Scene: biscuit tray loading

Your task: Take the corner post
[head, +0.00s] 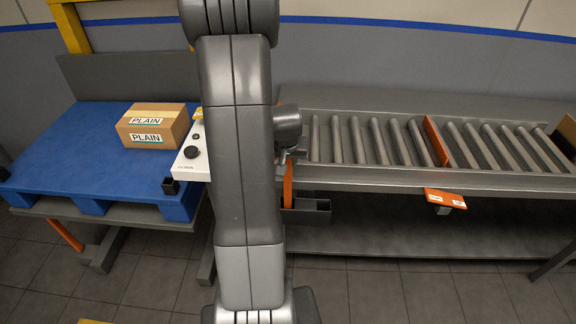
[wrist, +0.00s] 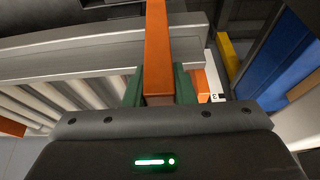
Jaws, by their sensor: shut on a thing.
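The corner post is an orange bar (wrist: 157,45) in the wrist view, running up the middle of the picture. My gripper (wrist: 159,86) has its two green fingers on either side of it and is shut on it. The post's far end runs out of the top of the view. An orange upright strip (head: 287,185) shows beside the arm, next to a dark grey holder (head: 306,211). I cannot tell whether it is the held post or whether the post touches the holder.
A roller conveyor (head: 375,140) with an orange divider (head: 436,141) lies right of my arm. An orange label plate (head: 445,198) hangs on its front edge. At left, a carton marked PLAIN (head: 152,127) sits on a blue pallet (head: 75,150), beside a white control box (head: 192,160).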

